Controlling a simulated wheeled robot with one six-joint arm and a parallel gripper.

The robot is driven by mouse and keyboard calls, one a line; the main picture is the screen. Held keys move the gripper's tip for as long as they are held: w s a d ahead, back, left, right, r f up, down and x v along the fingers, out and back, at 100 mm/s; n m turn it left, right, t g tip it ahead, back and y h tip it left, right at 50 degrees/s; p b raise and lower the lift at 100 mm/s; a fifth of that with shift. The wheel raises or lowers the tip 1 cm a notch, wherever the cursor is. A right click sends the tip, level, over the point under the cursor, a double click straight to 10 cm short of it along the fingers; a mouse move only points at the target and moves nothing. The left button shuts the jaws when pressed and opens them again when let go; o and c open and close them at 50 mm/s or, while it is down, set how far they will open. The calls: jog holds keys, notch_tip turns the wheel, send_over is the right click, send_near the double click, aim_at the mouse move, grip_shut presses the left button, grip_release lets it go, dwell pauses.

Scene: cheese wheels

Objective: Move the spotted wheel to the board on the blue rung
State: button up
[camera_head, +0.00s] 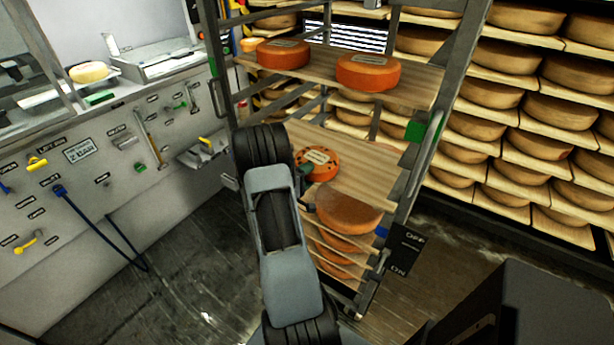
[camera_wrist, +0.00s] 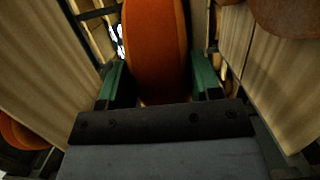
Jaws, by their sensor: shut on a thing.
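The spotted wheel (camera_head: 320,165), orange with dark spots and a pale label, is in the rack below the top board. My gripper (camera_head: 304,172) is shut on it; my arm hides much of the gripper in the head view. In the wrist view the wheel's orange rim (camera_wrist: 157,45) stands between the green fingers of my gripper (camera_wrist: 160,88), with boards to both sides. A blue marker (camera_head: 382,231) is on the rack post near that front corner. I cannot tell whether the spotted wheel touches the board.
The top board (camera_head: 330,65) carries two orange wheels (camera_head: 283,53) (camera_head: 368,72). A green marker (camera_head: 415,131) is on the right post. More wheels sit on lower boards (camera_head: 335,258). Full shelves stand at the right, and a tool wall (camera_head: 100,165) at the left.

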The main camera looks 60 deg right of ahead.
jog(key=shift+f+b, duration=0.15)
jog(key=shift+b, duration=0.25)
dwell(0.4)
jog(key=o, duration=1.4)
jog(key=shift+c, duration=0.2)
jog(key=shift+o, duration=1.3)
jog(key=shift+f, duration=0.2)
jog(key=b+v, duration=0.1)
jog(key=v, duration=1.3)
jog(key=shift+r+b, duration=0.15)
jog(key=shift+b, duration=0.25)
jog(key=shift+s+d, duration=0.1)
